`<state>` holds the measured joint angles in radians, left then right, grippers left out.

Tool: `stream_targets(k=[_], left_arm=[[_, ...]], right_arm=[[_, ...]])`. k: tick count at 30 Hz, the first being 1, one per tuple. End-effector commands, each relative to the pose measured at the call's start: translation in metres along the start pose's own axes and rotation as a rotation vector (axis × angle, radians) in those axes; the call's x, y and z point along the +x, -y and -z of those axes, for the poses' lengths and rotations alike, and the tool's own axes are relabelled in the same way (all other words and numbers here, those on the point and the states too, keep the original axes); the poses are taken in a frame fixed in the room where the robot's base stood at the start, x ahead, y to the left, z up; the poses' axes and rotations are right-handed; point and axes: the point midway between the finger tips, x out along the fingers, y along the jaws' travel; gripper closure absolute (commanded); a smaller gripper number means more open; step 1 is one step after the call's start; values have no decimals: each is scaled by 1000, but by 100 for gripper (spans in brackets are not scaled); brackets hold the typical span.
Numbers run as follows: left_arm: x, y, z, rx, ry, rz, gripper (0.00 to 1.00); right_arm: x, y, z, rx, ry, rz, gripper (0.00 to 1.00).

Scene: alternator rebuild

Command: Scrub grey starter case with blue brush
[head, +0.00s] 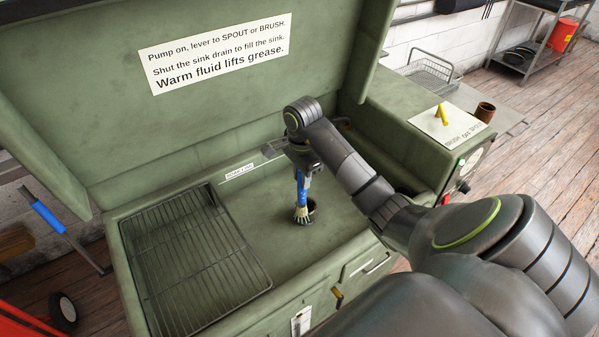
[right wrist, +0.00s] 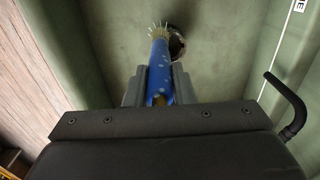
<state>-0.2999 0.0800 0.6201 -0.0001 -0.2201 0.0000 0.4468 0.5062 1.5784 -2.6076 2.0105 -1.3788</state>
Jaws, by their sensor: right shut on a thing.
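The blue brush (head: 303,190) hangs bristles down from my right gripper (head: 302,170), which is shut on its handle. Its pale bristles are just above or at the floor of the green sink, beside the round drain hole; I cannot tell whether they touch. In the right wrist view the blue brush (right wrist: 158,70) points away between the fingers of my right gripper (right wrist: 159,88), with the drain hole (right wrist: 176,46) to its right. I cannot make out a grey starter case in either view. My left gripper is not in view.
A wire rack (head: 195,255) covers the left of the green washer. The raised lid (head: 200,110) with a printed sign stands behind. A yellow lever (head: 441,113) sits on the right-hand top, with a brown cup (head: 485,112) nearby. A black hooked spout (right wrist: 288,105) shows in the wrist view.

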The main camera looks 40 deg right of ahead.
Motion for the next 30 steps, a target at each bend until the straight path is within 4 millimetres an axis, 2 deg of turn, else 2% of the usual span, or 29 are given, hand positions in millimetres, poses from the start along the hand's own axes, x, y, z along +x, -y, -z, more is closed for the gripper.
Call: stream_targets(k=[15, 30], left_arm=[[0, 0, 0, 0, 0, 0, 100], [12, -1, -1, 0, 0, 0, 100]], right_arm=[[0, -14, 17, -2, -1, 3, 100], [2, -15, 38, -1, -1, 2, 100]])
